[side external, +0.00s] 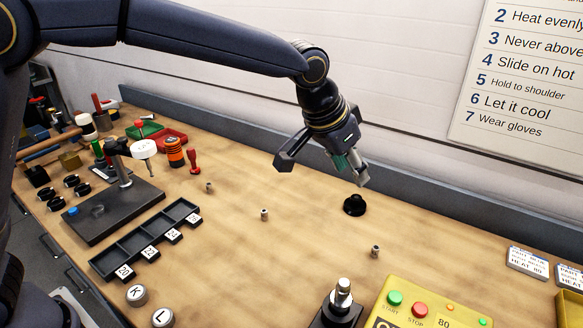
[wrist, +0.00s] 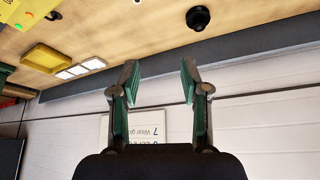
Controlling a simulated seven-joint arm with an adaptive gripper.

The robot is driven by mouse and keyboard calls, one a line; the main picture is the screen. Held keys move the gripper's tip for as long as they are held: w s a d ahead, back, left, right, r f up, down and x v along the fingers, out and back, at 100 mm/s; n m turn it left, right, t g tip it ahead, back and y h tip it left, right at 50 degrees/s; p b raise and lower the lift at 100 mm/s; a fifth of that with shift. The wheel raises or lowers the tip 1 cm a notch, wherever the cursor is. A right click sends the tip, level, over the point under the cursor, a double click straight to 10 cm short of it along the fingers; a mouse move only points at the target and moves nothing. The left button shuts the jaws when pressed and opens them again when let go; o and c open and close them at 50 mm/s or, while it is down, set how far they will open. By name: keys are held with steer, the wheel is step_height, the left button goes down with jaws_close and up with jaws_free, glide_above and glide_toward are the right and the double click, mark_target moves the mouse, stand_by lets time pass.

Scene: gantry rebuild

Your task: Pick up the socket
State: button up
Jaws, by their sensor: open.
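A black round piece (side external: 354,205) with a wide foot and a narrower top stands on the bench; it also shows at the top of the wrist view (wrist: 198,18). Small grey metal cylinders stand apart on the wood: one at the middle (side external: 264,214), one at the right (side external: 375,251) and one at the left (side external: 209,187). I cannot tell for sure which of these is the socket. My gripper (side external: 323,172) is open and empty, above the bench towards the wall, up and left of the black piece. Its fingers (wrist: 160,75) are spread in the wrist view.
A black tray with numbered compartments (side external: 148,239) lies at the left, beside a dark stand (side external: 110,212). A yellow control box (side external: 440,310) and a metal-topped post (side external: 342,295) are at the front. A grey rail (side external: 420,205) runs along the wall. The middle bench is mostly clear.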

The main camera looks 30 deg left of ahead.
steer(key=m+g, duration=0.1)
glide_toward(373, 256)
steer(key=shift+w+d+f, duration=0.25)
steer(key=shift+w+f, duration=0.3)
steer(key=shift+w, duration=0.2)
steer(key=x, duration=0.6)
steer(key=shift+w+r, duration=0.15)
steer(key=shift+w, duration=0.1)
jaws_close()
